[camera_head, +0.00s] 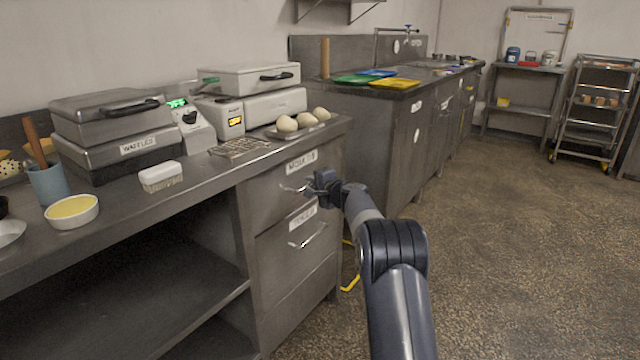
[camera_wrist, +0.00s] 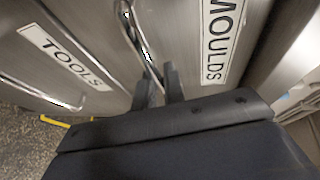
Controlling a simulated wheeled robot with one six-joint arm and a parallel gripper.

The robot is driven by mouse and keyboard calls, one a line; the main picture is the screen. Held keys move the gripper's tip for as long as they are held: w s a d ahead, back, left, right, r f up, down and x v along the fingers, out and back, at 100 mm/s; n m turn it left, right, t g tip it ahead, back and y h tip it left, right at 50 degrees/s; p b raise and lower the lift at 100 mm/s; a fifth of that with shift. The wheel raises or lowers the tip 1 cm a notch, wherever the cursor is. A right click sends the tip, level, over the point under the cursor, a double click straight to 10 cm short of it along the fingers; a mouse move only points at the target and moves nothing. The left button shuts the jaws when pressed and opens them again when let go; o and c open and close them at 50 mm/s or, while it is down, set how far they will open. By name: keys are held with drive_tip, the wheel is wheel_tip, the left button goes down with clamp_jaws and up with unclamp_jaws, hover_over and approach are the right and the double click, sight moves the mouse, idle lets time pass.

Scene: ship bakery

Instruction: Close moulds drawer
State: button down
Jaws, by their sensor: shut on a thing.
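The moulds drawer (camera_head: 272,200) is the upper drawer at the right end of the near counter, with a white MOULDS label. Its front looks flush or nearly flush with the cabinet; I cannot tell whether a small gap is left. Its metal bar handle (camera_head: 291,189) runs across the front. My gripper (camera_head: 313,187) is at the right part of this handle. In the wrist view, my gripper (camera_wrist: 160,90) has its two dark fingers closed around the end of the handle (camera_wrist: 139,42), beside the MOULDS label (camera_wrist: 217,40). The fingertips are partly hidden.
The tools drawer (camera_head: 300,250), with its own handle, sits directly below and looks shut. A tray of pale dough balls (camera_head: 287,124) stands on the counter above. A second counter (camera_head: 375,140) stands behind. The speckled floor (camera_head: 510,220) to the right is clear.

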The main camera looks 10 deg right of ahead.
drive_tip(key=shift+w+a+r, duration=0.1)
drive_tip(key=shift+a+r, duration=0.05)
drive_tip(key=c, duration=1.5)
unclamp_jaws()
drive_tip(key=shift+w, duration=0.1)
drive_tip(key=shift+s+d, duration=0.2)
drive_tip(key=shift+s, duration=0.3)
drive_tip(key=b+v, duration=0.1)
drive_tip(key=v, duration=0.8)
drive_tip(key=shift+s+b, duration=0.3)
drive_tip(key=shift+s, duration=0.1)
drive_tip(key=shift+p+x, duration=0.8)
drive_tip(key=shift+x, duration=4.6)
drive_tip(key=shift+d, duration=0.15)
